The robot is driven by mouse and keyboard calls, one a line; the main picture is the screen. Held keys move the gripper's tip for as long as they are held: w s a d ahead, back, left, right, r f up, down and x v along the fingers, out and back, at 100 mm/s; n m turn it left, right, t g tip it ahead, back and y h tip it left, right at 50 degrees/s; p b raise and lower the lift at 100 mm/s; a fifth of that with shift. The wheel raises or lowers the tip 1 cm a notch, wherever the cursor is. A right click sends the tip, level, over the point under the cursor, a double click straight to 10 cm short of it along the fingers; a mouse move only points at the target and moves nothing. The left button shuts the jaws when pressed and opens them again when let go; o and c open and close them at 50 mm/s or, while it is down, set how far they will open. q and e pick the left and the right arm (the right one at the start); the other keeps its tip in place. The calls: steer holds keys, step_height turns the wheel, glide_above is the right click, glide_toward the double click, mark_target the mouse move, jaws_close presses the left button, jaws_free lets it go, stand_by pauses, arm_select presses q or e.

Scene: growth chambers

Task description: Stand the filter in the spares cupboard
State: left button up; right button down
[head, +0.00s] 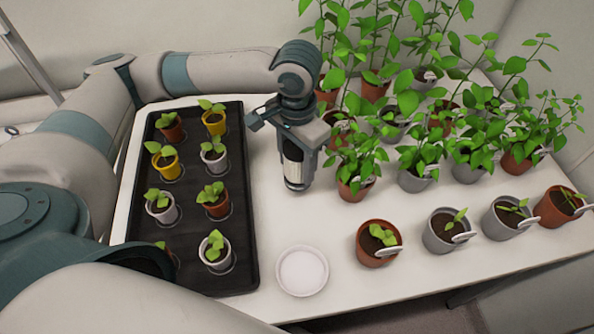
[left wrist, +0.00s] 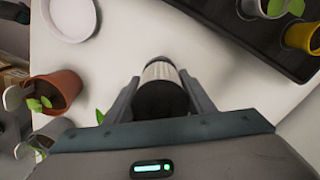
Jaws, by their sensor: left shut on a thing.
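My left gripper (head: 298,178) points down over the white table, between the black tray and the potted plants. It is shut on the filter (head: 292,163), a small upright cylinder with a pale body. In the left wrist view the filter (left wrist: 160,74) shows a black near end and a pale ribbed far part between the two fingers of my left gripper (left wrist: 163,88). I cannot tell whether its lower end touches the table. The spares cupboard is not in view. My right gripper is not in view.
A black tray (head: 188,240) with several seedling pots lies left of the gripper. A white saucer (head: 302,271) lies in front on the white table (head: 268,215). Tall potted plants (head: 358,165) crowd the right and back. Seedling pots (head: 378,243) line the front right.

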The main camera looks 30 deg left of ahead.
mark_target(297, 150)
arm_select(q)
steer(key=shift+f, duration=1.85)
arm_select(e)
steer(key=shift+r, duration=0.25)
arm_select(q)
steer(key=shift+f+p, duration=0.1)
steer(key=shift+p, duration=0.25)
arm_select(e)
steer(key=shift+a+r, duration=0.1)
arm_select(q)
steer(key=o, duration=1.2)
steer(key=shift+c, duration=0.2)
step_height(297, 150, up, 8)
steer(key=shift+r+b, duration=0.1)
steer(key=shift+b, duration=0.6)
steer(key=shift+r, duration=2)
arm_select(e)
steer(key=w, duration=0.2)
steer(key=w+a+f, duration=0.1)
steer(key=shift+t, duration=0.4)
arm_select(q)
steer(key=shift+o, duration=0.4)
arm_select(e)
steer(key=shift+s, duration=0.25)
